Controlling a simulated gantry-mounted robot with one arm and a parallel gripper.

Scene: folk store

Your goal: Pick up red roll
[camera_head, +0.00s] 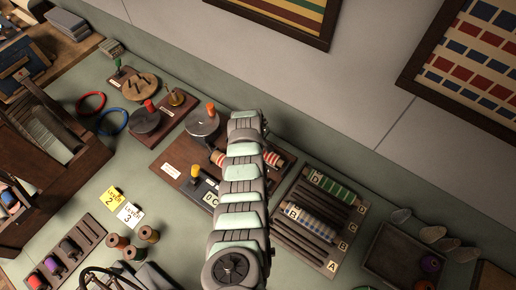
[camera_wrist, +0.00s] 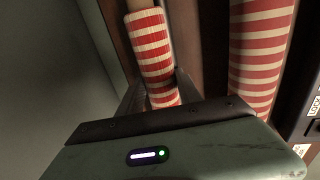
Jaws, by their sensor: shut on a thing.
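A red-and-white striped roll (camera_wrist: 152,45) stands between the fingers of my gripper (camera_wrist: 160,92) in the wrist view. The gripper is shut on it, and its lower end is partly hidden by the gripper body. A second red-and-white striped roll (camera_wrist: 263,45) lies to the right, apart from the gripper. In the head view, red-striped roll parts show left (camera_head: 217,157) and right (camera_head: 273,160) of my arm. The arm hides the gripper and the middle of that area there.
A slotted rack (camera_head: 300,240) to the right of my arm holds a green roll (camera_head: 330,187) and a blue-striped roll (camera_head: 310,222). A dark tray (camera_head: 395,255) stands at the lower right. A board with a yellow-topped lever (camera_head: 195,172) lies left of my arm.

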